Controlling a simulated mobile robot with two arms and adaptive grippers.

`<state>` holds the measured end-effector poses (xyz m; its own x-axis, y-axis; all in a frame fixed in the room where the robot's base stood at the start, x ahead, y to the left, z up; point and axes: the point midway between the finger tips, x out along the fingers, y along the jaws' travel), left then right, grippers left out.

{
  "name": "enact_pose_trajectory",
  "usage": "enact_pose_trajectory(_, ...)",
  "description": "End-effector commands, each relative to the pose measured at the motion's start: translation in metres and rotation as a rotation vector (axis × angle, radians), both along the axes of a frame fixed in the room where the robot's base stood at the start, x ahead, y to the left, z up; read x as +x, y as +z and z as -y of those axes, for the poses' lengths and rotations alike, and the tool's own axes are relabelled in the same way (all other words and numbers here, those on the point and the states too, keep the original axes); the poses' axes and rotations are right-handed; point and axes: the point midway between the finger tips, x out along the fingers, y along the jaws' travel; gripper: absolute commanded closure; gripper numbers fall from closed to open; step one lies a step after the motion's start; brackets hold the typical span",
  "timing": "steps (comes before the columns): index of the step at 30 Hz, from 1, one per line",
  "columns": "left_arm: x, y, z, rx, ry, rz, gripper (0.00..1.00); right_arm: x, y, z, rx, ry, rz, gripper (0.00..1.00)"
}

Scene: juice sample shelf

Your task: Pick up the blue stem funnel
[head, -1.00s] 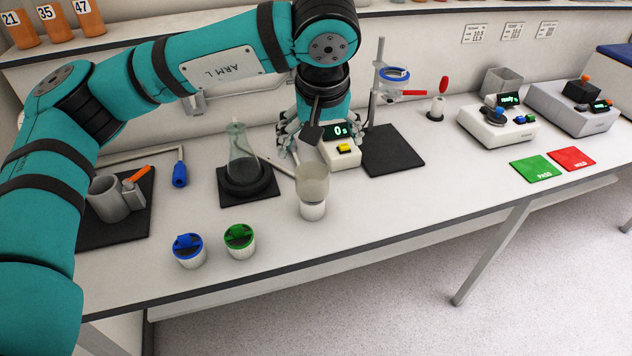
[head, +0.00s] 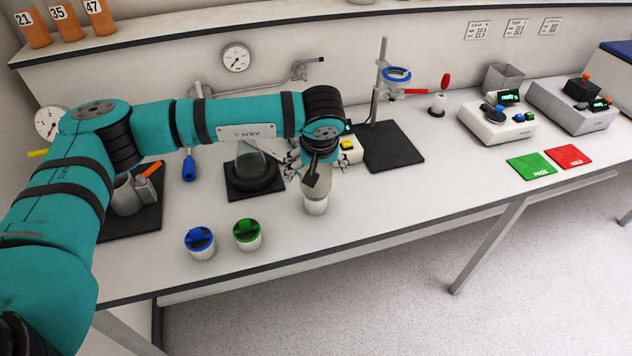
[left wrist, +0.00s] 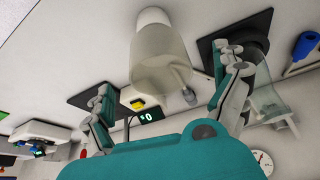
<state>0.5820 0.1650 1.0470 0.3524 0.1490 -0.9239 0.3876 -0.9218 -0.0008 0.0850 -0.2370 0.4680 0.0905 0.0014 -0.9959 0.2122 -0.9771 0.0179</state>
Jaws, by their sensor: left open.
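A blue-rimmed round piece (head: 397,74) sits in the ring of a grey stand (head: 381,85) behind the black mat; it looks like the blue stem funnel, but its stem is not clear. My left gripper (head: 312,168) is open, well left of the stand, over or beside a pale cup with a clear upper part (head: 316,195). In the left wrist view the spread fingers (left wrist: 168,92) have this cup (left wrist: 160,60) in the space beyond them. I cannot tell whether they touch it. The funnel is not clearly seen there. My right gripper is not in view.
A flask (head: 252,165) on a dark base stands left of my gripper. A timer with a yellow button (head: 348,150) is just behind it. The black mat (head: 390,147) before the stand is bare.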

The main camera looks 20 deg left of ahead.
Motion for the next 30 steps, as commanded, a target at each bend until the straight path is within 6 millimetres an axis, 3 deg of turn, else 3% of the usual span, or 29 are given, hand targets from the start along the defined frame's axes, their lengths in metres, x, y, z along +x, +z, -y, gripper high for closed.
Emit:
enact_pose_trajectory(2,0.007,-0.006,-0.003,0.001,0.001,-0.004,0.03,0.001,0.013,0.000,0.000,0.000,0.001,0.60)
enact_pose_trajectory(7,0.013,-0.024,-0.006,0.000,0.001,-0.001,0.03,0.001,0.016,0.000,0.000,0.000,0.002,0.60)
enact_pose_trajectory(14,0.014,-0.027,-0.006,0.000,0.000,0.001,0.03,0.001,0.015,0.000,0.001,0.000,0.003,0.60)
enact_pose_trajectory(28,0.013,-0.026,-0.006,0.000,0.001,0.000,0.63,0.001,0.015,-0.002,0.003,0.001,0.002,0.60)
enact_pose_trajectory(30,0.014,-0.026,-0.006,-0.001,0.001,0.001,0.64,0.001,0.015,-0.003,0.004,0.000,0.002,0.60)
